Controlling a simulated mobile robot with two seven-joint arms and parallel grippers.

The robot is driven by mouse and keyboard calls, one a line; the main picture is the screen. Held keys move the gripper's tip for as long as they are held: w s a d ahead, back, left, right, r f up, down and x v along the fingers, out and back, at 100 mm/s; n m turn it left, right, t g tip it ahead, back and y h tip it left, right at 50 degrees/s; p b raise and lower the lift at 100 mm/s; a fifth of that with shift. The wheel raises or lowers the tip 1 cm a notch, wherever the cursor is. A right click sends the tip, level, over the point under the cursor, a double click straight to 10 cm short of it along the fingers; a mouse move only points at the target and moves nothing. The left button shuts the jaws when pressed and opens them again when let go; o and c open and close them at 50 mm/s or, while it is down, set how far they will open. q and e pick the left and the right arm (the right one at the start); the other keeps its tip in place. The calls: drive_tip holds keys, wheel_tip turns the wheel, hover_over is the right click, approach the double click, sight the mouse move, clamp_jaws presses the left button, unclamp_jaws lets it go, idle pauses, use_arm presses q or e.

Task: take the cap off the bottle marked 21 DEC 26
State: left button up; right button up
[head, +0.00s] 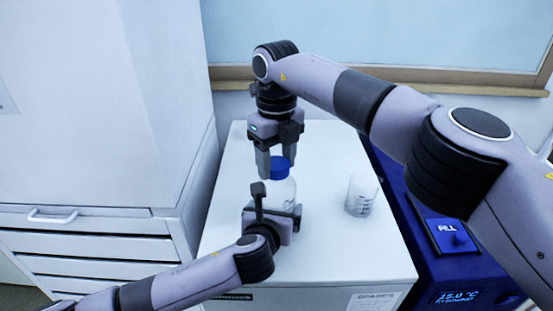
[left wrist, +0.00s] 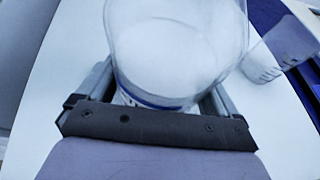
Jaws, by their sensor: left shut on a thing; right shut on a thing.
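A clear glass bottle (head: 284,190) stands upright on the white cabinet top, partly hidden behind my left gripper (head: 268,207). In the left wrist view the bottle (left wrist: 175,45) fills the space between the fingers, and my left gripper is shut on its body. A blue cap (head: 280,168) is at the bottle's top. My right gripper (head: 275,162) points down from above and is shut on the cap. I cannot tell whether the cap is still seated on the neck. The date on the bottle's label cannot be read in either view.
A glass beaker (head: 361,195) stands to the right of the bottle on the cabinet top (head: 330,150); it also shows in the left wrist view (left wrist: 280,55). A blue device (head: 448,238) with a display is at the right. White drawers (head: 95,245) are at the left.

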drive_tip(key=n, duration=1.1)
drive_tip(key=shift+a, duration=0.1)
drive_tip(key=n, duration=0.4)
drive_tip(key=shift+n, duration=0.4)
drive_tip(key=n, duration=1.2)
drive_tip(key=shift+n, duration=0.3)
drive_tip(key=n, duration=0.3)
drive_tip(key=shift+r+n, duration=0.1)
drive_tip(key=shift+n, duration=0.2)
